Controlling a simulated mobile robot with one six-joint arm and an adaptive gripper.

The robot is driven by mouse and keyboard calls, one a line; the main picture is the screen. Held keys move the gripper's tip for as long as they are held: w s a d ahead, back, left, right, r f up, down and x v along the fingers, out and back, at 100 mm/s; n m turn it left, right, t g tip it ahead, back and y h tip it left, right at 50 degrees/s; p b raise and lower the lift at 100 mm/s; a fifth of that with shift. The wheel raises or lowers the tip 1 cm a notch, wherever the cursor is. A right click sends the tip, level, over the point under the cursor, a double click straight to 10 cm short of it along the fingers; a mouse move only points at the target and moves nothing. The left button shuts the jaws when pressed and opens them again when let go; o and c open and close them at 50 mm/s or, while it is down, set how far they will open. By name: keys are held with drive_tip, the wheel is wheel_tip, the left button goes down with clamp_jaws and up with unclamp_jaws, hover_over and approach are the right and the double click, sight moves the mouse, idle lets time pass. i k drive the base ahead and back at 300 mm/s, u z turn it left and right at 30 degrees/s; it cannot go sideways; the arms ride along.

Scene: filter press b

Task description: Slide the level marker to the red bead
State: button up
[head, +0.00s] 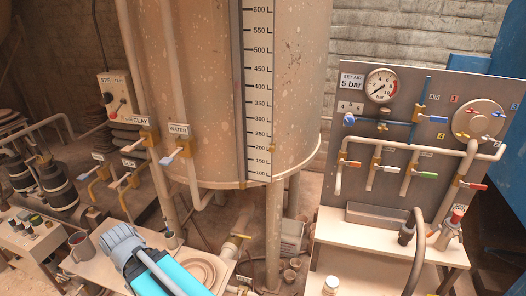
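The level scale (259,90) is a white upright strip with black numbers from 100 to 600 on the front of the big beige tank (200,70). A dark narrow vertical strip (238,90) runs along its left side. I cannot make out a red bead. Part of my arm, grey and cyan, shows at the bottom left, below the tank and apart from the scale. No gripper fingers show.
Clay and water valves (170,157) and pipes stand left of the scale. At the right, a grey panel (400,120) carries a gauge (381,86) and several coloured valve handles above a pale bench (385,245). A mug (81,245) stands at the lower left.

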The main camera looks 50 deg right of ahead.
sight(272, 149)
drive_tip(key=u, duration=0.15)
drive_tip(key=k, duration=1.65)
drive_tip(key=z, duration=0.8)
drive_tip(key=i, duration=0.95)
drive_tip(key=u, duration=0.05)
